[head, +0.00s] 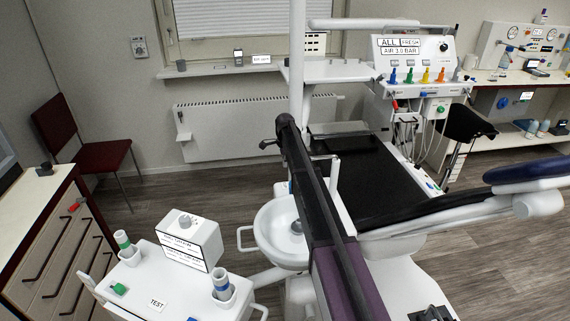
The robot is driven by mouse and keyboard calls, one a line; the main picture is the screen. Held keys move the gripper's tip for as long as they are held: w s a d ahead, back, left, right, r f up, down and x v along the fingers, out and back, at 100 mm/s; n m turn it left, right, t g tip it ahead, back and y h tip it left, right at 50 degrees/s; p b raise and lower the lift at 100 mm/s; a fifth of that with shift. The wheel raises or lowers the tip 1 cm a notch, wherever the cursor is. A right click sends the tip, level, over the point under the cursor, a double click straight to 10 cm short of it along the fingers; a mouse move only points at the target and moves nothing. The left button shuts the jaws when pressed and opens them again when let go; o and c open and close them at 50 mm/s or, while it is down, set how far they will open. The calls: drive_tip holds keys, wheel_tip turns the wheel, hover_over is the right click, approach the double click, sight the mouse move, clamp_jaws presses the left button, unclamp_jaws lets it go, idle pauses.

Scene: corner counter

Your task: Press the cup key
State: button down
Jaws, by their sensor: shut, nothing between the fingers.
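The cup key cannot be singled out at this size. A white dental unit with a basin (285,235) stands at the centre. My dark arm runs up from the bottom centre, to the right of the basin and hiding part of the unit. The small dark tip at its far end looks like my gripper (267,143). It appears shut and empty, above and apart from the basin, pointing left.
A tray with a TEST label (157,303) holds a green button (118,289) and two cup-like holders. The dental chair (350,170) fills the centre right. A control panel (412,55) stands behind it. A drawer cabinet (50,235) is at left. Floor is free near the radiator.

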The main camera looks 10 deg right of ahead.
sight(285, 185)
drive_tip(key=shift+f+b, duration=4.85)
drive_tip(key=shift+f, duration=0.25)
drive_tip(key=shift+f, duration=0.15)
drive_tip(key=shift+f+b, duration=0.6)
drive_tip(key=shift+b, duration=0.25)
drive_tip(key=shift+s+r, duration=0.1)
drive_tip(key=shift+s, duration=0.25)
drive_tip(key=shift+r, duration=0.2)
drive_tip(key=shift+w+r+p, duration=0.2)
drive_tip(key=shift+r+p, duration=0.05)
drive_tip(key=shift+p, duration=0.45)
wheel_tip(285, 185, up, 13)
drive_tip(key=p, duration=1.3)
drive_tip(key=shift+r, duration=0.2)
